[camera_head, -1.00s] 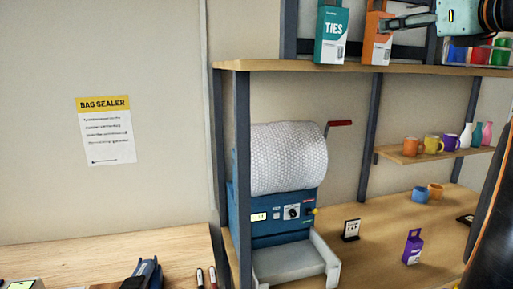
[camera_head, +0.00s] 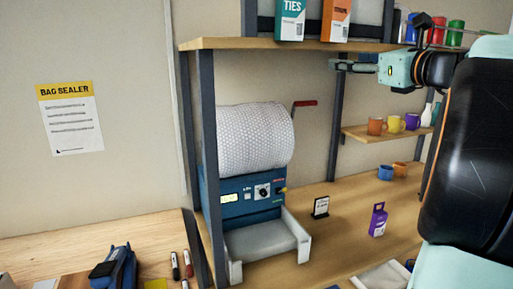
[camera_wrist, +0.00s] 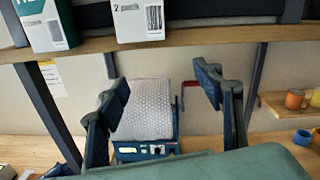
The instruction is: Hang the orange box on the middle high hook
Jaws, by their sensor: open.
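The orange box (camera_head: 335,20) is at the top edge of the head view, upright at the upper shelf's front, right of the teal TIES box (camera_head: 290,20). Its top is cut off, so I cannot tell whether it hangs or stands. In the wrist view, a box's pale lower part (camera_wrist: 138,22), seemingly the orange box's, shows at the top beside the teal box. The middle high hook is not visible. My gripper (camera_head: 345,65) is below the shelf board, lower than the orange box and apart from it. In the wrist view its fingers (camera_wrist: 162,90) are spread and empty.
The shelf board (camera_head: 240,43) lies just above my gripper. A blue machine with a bubble-wrap roll (camera_head: 255,138) stands below. Mugs (camera_head: 394,124) are on a small shelf at right. A purple box (camera_head: 378,220) stands on the counter.

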